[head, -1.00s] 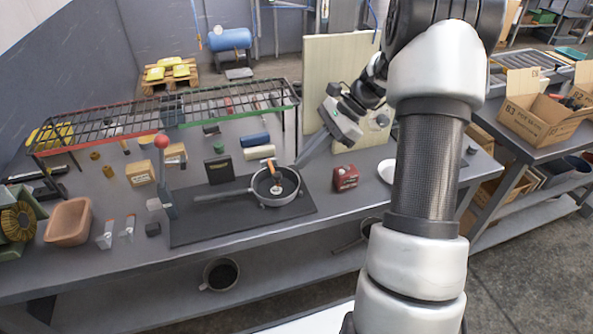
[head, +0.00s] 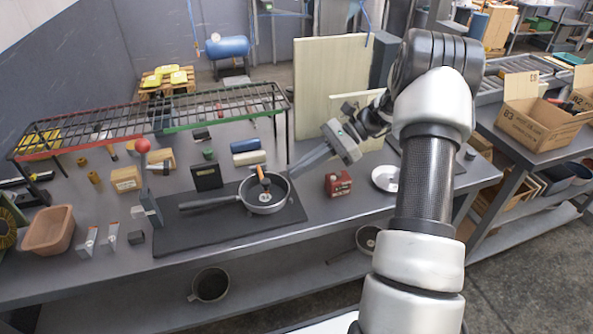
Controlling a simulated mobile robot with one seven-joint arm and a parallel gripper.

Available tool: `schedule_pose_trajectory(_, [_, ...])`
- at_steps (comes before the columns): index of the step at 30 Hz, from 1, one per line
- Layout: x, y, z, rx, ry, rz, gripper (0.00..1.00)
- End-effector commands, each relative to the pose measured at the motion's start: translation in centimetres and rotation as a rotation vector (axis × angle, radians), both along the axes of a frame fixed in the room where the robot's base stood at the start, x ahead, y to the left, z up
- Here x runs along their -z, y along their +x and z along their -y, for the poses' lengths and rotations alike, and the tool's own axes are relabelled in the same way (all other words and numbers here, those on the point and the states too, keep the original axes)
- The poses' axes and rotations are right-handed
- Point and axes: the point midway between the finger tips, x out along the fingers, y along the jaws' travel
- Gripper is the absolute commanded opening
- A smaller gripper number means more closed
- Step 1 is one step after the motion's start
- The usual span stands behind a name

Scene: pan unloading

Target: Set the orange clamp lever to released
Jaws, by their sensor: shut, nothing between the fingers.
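A grey pan (head: 283,201) with its handle pointing left sits on a dark mat (head: 192,238) on the workbench. A small orange-brown upright piece (head: 264,182) stands in the pan; it looks like the orange lever, but its exact setting is too small to tell. My gripper (head: 297,172) is shut and empty. It points down and left, just right of and above the pan's rim, apart from the orange piece as far as I can tell.
A red-ball lever (head: 142,146) stands left of the mat. A wire rack (head: 150,121) spans the back. A red box (head: 338,184) and white plate (head: 385,178) lie right of the pan. A clay-coloured bin (head: 48,232) sits at left.

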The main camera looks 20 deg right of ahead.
Motion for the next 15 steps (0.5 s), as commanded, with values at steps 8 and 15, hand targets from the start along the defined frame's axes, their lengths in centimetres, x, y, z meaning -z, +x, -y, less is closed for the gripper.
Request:
schedule_pose_trajectory(8, [2.6, -0.1, -4.5, -0.002, 0.002, -0.002, 0.0])
schedule_pose_trajectory(15, [3.8, 0.0, -6.4, 0.0, 0.0, -0.001, 0.0])
